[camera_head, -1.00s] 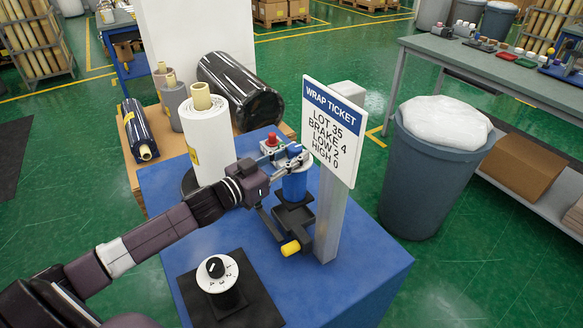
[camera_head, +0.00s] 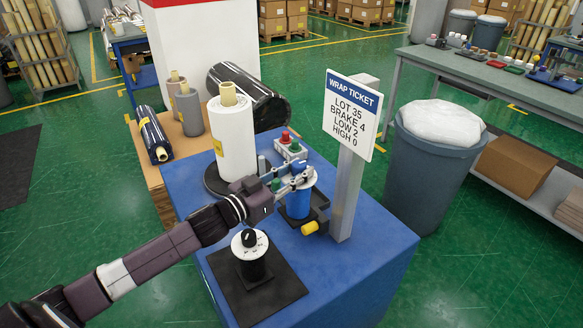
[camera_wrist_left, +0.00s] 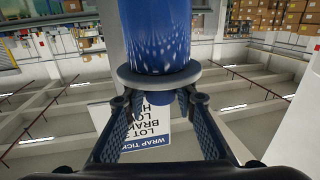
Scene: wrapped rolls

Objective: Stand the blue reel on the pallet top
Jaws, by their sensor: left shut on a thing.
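My left gripper (camera_head: 303,178) is shut on the top end of the blue reel (camera_head: 297,204). The reel hangs upright, over or in a black bracket (camera_head: 322,214) on the blue cabinet; I cannot tell whether it touches. In the left wrist view the reel (camera_wrist_left: 155,38) has a grey flange, with the fingers (camera_wrist_left: 160,118) on either side of the part beyond it. The wooden pallet (camera_head: 154,180) stands behind the cabinet at left, with a dark blue roll, a black roll and smaller rolls on it. My right gripper is not in view.
A white roll (camera_head: 232,140) stands on the cabinet (camera_head: 372,262) beside my arm. The ticket sign (camera_head: 352,112) on its grey post rises just right of the reel. A dial (camera_head: 250,242) is at the front. A grey bin (camera_head: 428,180) stands to the right.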

